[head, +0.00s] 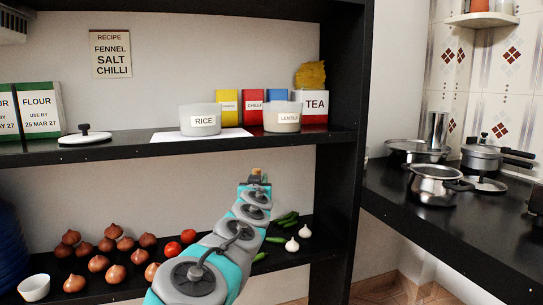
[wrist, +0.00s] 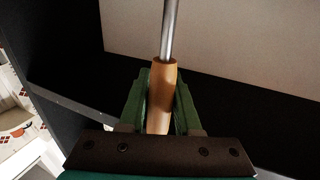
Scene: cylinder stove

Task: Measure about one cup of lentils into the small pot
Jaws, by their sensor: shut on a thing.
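My gripper (head: 256,182) is in front of the dark shelf unit, below the upper shelf. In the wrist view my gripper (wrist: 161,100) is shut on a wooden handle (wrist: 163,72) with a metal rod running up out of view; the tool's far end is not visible. The tub labelled LENTILS (head: 283,125) stands on the upper shelf, above and right of my gripper. A tub labelled RICE (head: 203,121) stands left of it. A steel pot (head: 435,190) is on the right counter; a larger pan (head: 398,151) and a lidded pot (head: 480,159) stand behind it.
The upper shelf also holds a lid (head: 85,136), flour boxes (head: 41,108) and a TEA box (head: 314,106). Onions, tomatoes and a white bowl (head: 34,287) are on the lower shelf. A dark upright (head: 342,160) separates the shelves from the counter. A loose lid (head: 485,184) lies beside the steel pot.

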